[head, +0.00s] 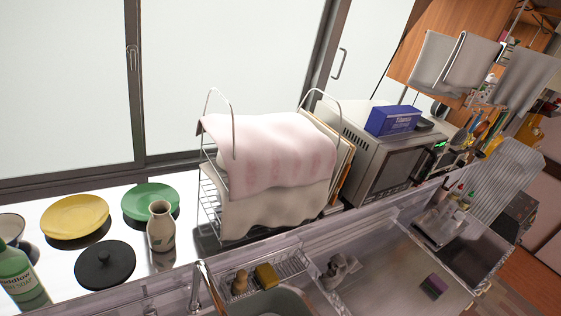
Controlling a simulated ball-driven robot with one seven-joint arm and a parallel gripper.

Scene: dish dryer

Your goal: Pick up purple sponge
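The purple sponge (434,287) lies on the metal counter at the lower right. It is a small block with a dark purple face and a greenish edge. Nothing covers it. A separate yellow sponge (267,275) sits on the wire rack by the sink. My gripper does not show in the head view.
The sink (277,303) with its faucet (208,285) is at the bottom middle. A cloth-covered dish rack (209,208) and a microwave (385,172) stand behind. Plates, a vase (161,227) and a green bottle (17,272) are at left. The counter around the purple sponge is mostly clear.

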